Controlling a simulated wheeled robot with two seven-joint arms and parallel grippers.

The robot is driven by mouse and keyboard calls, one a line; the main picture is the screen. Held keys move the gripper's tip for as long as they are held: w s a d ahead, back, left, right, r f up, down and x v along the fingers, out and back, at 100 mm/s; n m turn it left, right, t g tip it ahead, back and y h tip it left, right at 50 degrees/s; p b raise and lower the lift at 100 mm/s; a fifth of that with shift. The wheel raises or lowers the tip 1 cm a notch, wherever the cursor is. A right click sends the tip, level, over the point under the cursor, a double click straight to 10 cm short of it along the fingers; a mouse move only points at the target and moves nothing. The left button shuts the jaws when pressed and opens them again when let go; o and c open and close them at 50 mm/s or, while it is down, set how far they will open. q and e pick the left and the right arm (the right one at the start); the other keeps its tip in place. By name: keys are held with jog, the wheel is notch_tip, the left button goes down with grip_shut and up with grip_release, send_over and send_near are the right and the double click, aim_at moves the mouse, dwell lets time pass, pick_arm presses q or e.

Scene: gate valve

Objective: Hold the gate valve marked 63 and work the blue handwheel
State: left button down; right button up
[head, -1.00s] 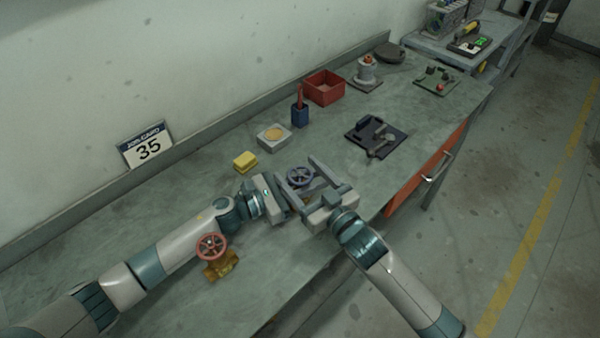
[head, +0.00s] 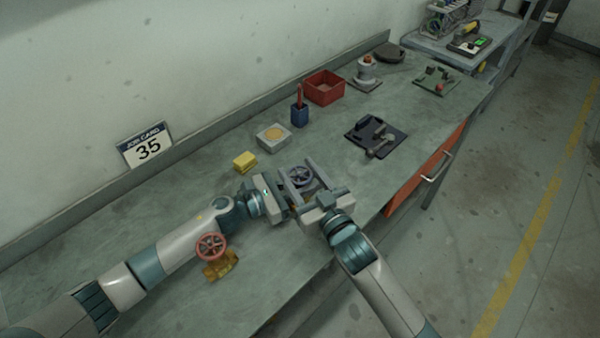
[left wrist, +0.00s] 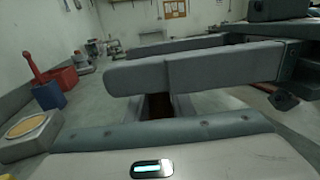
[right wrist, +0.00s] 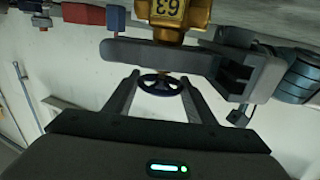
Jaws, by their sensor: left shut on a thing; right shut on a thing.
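The gate valve marked 63 is a brass body (right wrist: 172,12) at the top of the right wrist view, its number upside down there. Its blue handwheel (head: 300,176) shows in the head view and also in the right wrist view (right wrist: 160,85). My left gripper (head: 292,198) is shut on the valve body, which is mostly hidden in the head view. My right gripper (head: 302,178) is shut on the handwheel, one finger on each side of the rim.
A second brass valve with a red handwheel (head: 211,247) stands near my left forearm. A yellow block (head: 245,160), grey box (head: 274,137), blue holder (head: 299,116), red bin (head: 324,88) and black tray (head: 360,135) lie beyond.

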pick_arm(q)
jog(key=shift+s+f, duration=0.1)
jog(key=shift+f, duration=0.2)
pick_arm(e)
jog(key=shift+a+r+m+t+h, duration=0.15)
jog(key=shift+m+t+h, duration=0.45)
jog(key=shift+m+h, duration=0.5)
jog(key=o, duration=1)
jog(key=shift+o, duration=0.2)
jog(key=v, duration=1.2)
